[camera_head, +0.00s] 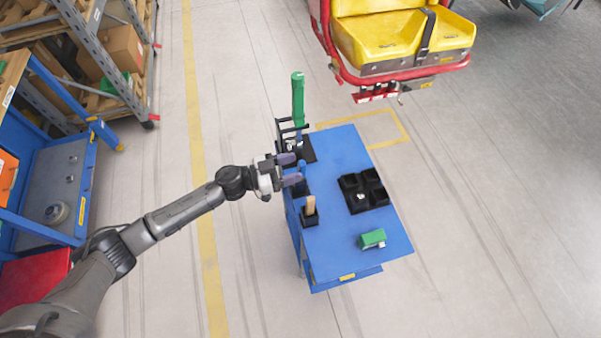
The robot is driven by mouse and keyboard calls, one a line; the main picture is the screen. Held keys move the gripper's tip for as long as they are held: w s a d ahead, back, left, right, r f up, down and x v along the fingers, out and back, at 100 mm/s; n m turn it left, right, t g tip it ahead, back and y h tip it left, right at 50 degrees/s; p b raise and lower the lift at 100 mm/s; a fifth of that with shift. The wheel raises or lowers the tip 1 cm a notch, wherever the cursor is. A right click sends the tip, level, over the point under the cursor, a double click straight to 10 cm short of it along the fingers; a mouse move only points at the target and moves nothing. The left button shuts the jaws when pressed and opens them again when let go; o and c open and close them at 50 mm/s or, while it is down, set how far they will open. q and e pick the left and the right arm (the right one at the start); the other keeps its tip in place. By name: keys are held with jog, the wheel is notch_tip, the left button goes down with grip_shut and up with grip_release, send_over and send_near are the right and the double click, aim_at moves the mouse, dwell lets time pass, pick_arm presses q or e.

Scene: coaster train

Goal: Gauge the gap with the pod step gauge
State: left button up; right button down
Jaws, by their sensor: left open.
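My left gripper (294,169) reaches in from the left to the left edge of the blue cart top (345,155). Its two fingers are apart. A small upright blue handle (302,167) in a dark holder stands at the fingertips; I cannot tell whether they touch it. A wooden-coloured handle (310,205) stands in a black holder (311,218) nearer the front. I cannot tell for sure which one is the pod step gauge. The yellow-seated coaster car (385,37) hangs over the far side, with a red and white piece (375,95) under its edge. My right gripper is out of view.
A tall green-handled tool (298,95) stands at the cart's back left corner. Black bins (351,182) and a green block-like item (373,239) are on the cart. Shelving (110,50) and a blue bench (62,190) stand at left. The floor right of the cart is clear.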

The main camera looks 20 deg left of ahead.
pick_arm(q)
jog(key=shift+x, duration=2.35)
jog(key=shift+s+d, duration=0.1)
jog(key=shift+s, duration=0.05)
grip_shut()
